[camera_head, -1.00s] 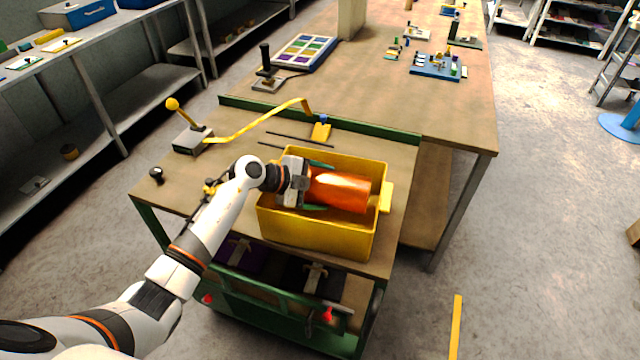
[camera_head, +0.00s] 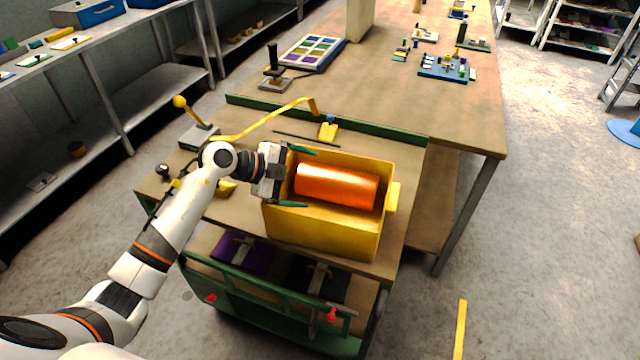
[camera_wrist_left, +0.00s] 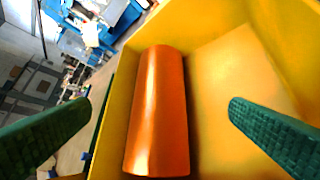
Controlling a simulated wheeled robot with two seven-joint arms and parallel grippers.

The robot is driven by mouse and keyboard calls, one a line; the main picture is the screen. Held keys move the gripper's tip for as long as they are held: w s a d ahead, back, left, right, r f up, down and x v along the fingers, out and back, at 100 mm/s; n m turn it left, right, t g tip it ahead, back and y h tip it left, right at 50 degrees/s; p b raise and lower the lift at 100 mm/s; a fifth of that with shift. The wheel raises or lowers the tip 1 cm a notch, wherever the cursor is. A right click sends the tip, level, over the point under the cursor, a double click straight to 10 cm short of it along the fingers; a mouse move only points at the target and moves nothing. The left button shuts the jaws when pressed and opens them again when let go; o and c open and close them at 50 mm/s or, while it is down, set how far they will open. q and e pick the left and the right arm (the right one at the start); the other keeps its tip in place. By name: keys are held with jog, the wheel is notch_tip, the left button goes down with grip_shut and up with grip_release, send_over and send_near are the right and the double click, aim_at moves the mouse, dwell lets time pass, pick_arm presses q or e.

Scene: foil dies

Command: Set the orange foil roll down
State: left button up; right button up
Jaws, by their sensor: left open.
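The orange foil roll (camera_head: 337,185) lies on its side in the yellow bin (camera_head: 318,232), near the bin's far wall. In the left wrist view the roll (camera_wrist_left: 159,112) lies along one wall of the bin (camera_wrist_left: 240,65), with bare bin floor beside it. My left gripper (camera_head: 297,176) is at the bin's left end, its green fingers spread wide and apart from the roll. The wrist view shows the two open fingers (camera_wrist_left: 160,125) with nothing held between them. My right gripper is not in view.
The bin stands on a wooden-topped green cart (camera_head: 400,237) beside a long workbench (camera_head: 440,105). A yellow-knobbed lever (camera_head: 190,113) and a yellow bent bar (camera_head: 268,122) are left of and behind the bin. Grey shelving (camera_head: 150,75) runs along the left. Floor at right is mostly clear.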

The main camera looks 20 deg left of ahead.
pick_arm(q)
jog(key=v, duration=0.5)
jog(key=shift+b, duration=0.35)
jog(key=shift+r, duration=0.1)
